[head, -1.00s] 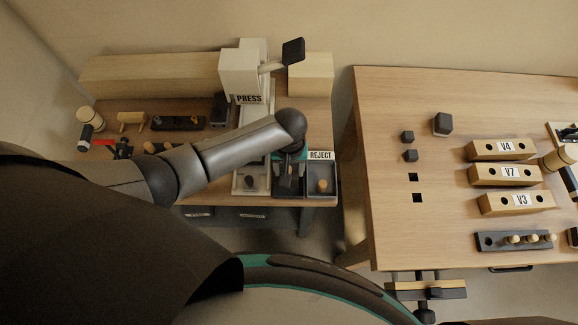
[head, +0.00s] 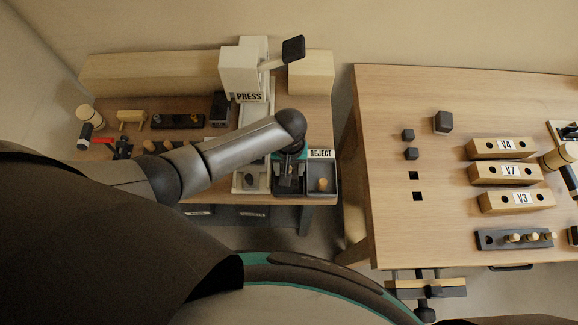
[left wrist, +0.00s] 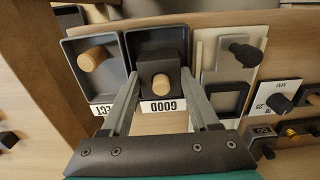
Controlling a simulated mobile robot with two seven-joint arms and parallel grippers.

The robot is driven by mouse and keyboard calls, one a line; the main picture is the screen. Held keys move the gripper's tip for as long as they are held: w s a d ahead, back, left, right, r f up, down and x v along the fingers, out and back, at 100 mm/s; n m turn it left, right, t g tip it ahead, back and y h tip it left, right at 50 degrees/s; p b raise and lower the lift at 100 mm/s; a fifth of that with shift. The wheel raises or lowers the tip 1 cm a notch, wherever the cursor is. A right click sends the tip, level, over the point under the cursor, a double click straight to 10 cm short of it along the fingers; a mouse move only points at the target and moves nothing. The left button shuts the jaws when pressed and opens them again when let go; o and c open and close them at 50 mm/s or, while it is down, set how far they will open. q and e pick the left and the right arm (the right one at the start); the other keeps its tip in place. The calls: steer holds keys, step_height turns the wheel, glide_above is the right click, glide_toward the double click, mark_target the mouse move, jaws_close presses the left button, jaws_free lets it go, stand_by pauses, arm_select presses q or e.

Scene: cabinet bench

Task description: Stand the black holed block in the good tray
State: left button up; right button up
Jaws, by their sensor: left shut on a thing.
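The black block (left wrist: 148,64) is between the fingers of my left gripper (left wrist: 160,76) in the left wrist view. A round pale wooden end (left wrist: 160,85) shows on its near face. The block is in or just over the good tray (left wrist: 128,38), whose GOOD label (left wrist: 163,106) shows at the near edge; I cannot tell if it touches the floor. In the head view my left gripper (head: 289,172) points down at this tray (head: 291,194) and mostly hides the block. My right gripper is not in view.
The reject tray (head: 332,178) stands right beside the good tray and holds a wooden peg (head: 322,184). The white press (head: 243,75) stands behind. The right table (head: 440,205) holds labelled wooden blocks and small dark cubes (head: 443,122).

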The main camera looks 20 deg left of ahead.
arm_select(q)
steer(key=shift+f, duration=0.75)
stand_by(0.7)
steer(key=o, duration=1.4)
steer(key=shift+o, duration=0.4)
steer(key=shift+r, duration=0.1)
step_height(320, 180, up, 5)
steer(key=p, duration=0.5)
steer(key=shift+r+p, duration=1)
steer(key=shift+p, duration=0.1)
steer(key=shift+d, duration=0.1)
